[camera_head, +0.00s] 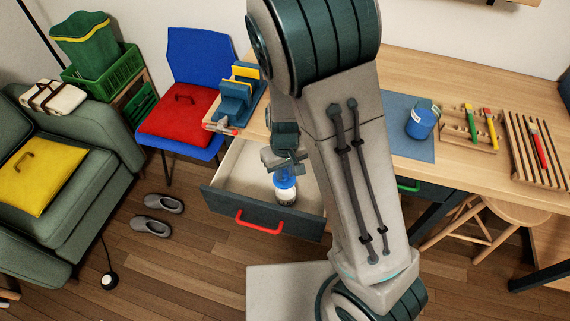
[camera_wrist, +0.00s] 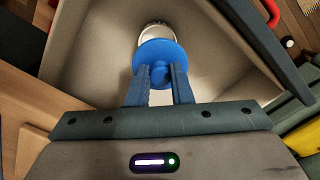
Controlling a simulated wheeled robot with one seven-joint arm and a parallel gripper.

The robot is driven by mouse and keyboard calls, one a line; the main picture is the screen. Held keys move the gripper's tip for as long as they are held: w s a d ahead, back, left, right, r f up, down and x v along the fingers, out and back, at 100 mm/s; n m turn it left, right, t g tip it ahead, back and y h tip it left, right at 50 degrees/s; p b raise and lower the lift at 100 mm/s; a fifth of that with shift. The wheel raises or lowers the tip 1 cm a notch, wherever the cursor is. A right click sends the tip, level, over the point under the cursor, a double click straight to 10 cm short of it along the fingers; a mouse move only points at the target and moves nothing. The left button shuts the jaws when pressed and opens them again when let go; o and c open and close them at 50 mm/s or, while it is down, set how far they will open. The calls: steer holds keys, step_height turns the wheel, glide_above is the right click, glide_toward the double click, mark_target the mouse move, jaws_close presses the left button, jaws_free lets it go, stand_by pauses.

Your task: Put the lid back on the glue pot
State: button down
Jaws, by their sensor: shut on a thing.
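The glue pot (camera_head: 287,196) stands upright inside the open drawer, a pale pot with a dark band. In the wrist view its pale round rim (camera_wrist: 152,32) shows behind the lid. The blue lid (camera_wrist: 158,54) is a round disc with a knob. My gripper (camera_wrist: 161,80) is shut on the knob. In the head view the lid (camera_head: 284,178) is at the pot's top, below my gripper (camera_head: 284,164). In the wrist view it covers part of the opening and looks off to one side. I cannot tell whether lid and pot touch.
On the desk (camera_head: 465,84) are a blue jar (camera_head: 421,122) on a blue mat (camera_head: 412,151), brush racks and a blue holder (camera_head: 236,100). A blue chair (camera_head: 199,60) stands left.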

steer(key=shift+d+f+b, duration=0.15)
steer(key=shift+f+b, duration=0.35)
steer(key=shift+f, duration=0.15)
steer(key=shift+f+b, duration=2.05)
steer(key=shift+f, duration=0.35)
steer(key=shift+f, duration=0.15)
steer(key=c, duration=0.7)
jaws_free()
steer(key=shift+r+p, duration=2.7)
steer(key=shift+r, duration=0.85)
